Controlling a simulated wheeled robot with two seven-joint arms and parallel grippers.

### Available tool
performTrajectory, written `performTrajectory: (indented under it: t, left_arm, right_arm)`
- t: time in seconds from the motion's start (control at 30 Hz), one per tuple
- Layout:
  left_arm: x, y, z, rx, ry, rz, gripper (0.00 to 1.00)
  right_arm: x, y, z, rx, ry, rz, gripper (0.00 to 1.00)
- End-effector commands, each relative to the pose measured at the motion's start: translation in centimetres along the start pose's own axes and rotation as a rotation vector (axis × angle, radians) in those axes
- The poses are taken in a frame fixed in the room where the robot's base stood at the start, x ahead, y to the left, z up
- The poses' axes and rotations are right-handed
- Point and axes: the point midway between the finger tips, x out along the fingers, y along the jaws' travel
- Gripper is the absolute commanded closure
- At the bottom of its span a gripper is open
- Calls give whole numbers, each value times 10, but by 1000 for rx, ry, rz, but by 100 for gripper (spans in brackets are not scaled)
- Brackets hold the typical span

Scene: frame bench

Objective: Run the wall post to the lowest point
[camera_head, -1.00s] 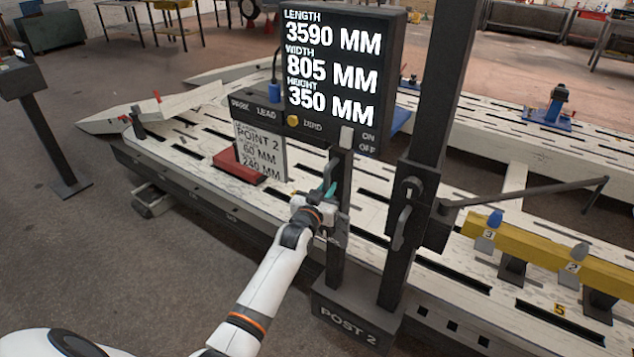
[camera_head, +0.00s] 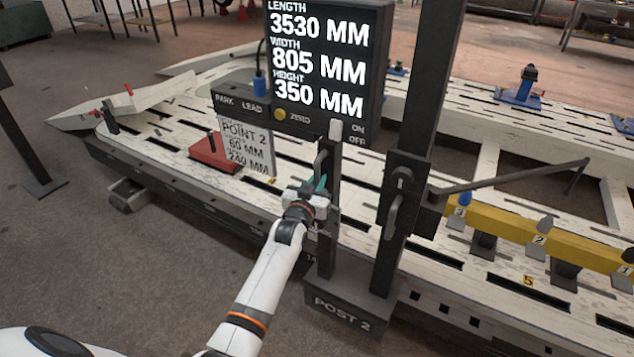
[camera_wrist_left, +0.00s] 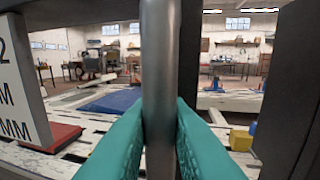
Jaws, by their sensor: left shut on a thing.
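The wall post (camera_head: 408,140) stands upright on a dark base labelled POST 2, beside the near edge of the white slotted bench (camera_head: 170,165). My left gripper (camera_head: 318,186) is shut on a vertical grey handle bar; in the left wrist view the bar (camera_wrist_left: 161,60) stands between the teal fingers. The display (camera_head: 325,60) reads length 3530 MM, width 805 MM, height 350 MM. A card (camera_head: 247,146) reads POINT 2, 60 MM, 240 MM. A thin dark arm (camera_head: 515,174) reaches from the post over the bench. My right gripper is out of view.
A yellow beam (camera_head: 500,224) with numbered points 3, 2 and 1 lies on the bench right of the post. Open floor (camera_head: 110,280) lies at the left front.

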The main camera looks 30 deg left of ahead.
Motion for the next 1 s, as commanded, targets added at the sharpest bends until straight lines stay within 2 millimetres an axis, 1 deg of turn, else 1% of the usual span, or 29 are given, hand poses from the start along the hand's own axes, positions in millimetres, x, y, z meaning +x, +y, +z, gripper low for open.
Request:
performTrajectory:
  t: [0.03,0.13,0.17,0.43,0.53,0.67,0.9,1.0]
  left_arm:
    - [0,1,0,0,-2,1,82]
    - [0,1,0,0,-2,1,66]
    - [0,1,0,0,-2,1,64]
    - [-1,0,0,0,-2,0,64]
    - [-8,0,0,0,-2,0,64]
    - [-29,0,-1,0,0,0,64]
    - [-81,1,-2,-1,1,1,64]
    - [-98,1,-2,-1,0,1,64]
  right_arm:
    - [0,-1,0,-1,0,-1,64]
    - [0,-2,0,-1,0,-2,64]
    - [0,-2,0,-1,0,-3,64]
    - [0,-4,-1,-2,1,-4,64]
    - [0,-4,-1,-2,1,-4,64]
    - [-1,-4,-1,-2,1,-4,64]
    - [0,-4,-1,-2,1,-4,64]
    - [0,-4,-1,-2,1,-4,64]
